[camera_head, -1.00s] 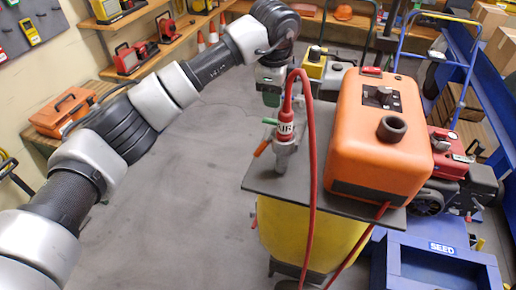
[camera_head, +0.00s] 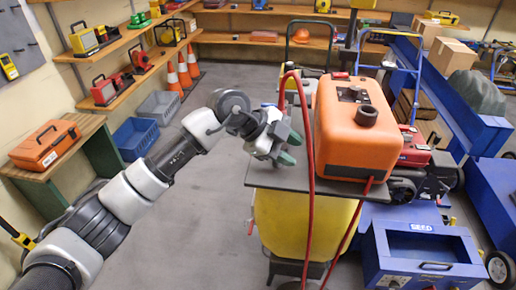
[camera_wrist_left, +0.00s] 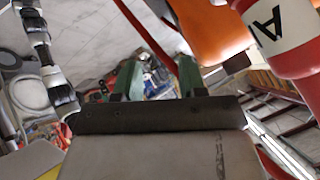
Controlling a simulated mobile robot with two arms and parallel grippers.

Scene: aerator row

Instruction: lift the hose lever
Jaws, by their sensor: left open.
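My left gripper (camera_head: 291,148) is open in the head view, at the left edge of the dark platform, beside the red hose (camera_head: 309,150). It hides the hose fitting there, and I cannot make out the hose lever behind it. In the left wrist view, the green fingers of my left gripper (camera_wrist_left: 158,80) are apart. A red and white hose fitting (camera_wrist_left: 280,30) with black lettering is close at the upper right, to the side of the fingers. My right gripper is not in view.
An orange tank (camera_head: 350,140) stands on the dark platform (camera_head: 275,178) above a yellow container (camera_head: 300,220). A blue box (camera_head: 425,258) stands at the right. A bench with an orange case (camera_head: 45,145) is at the left.

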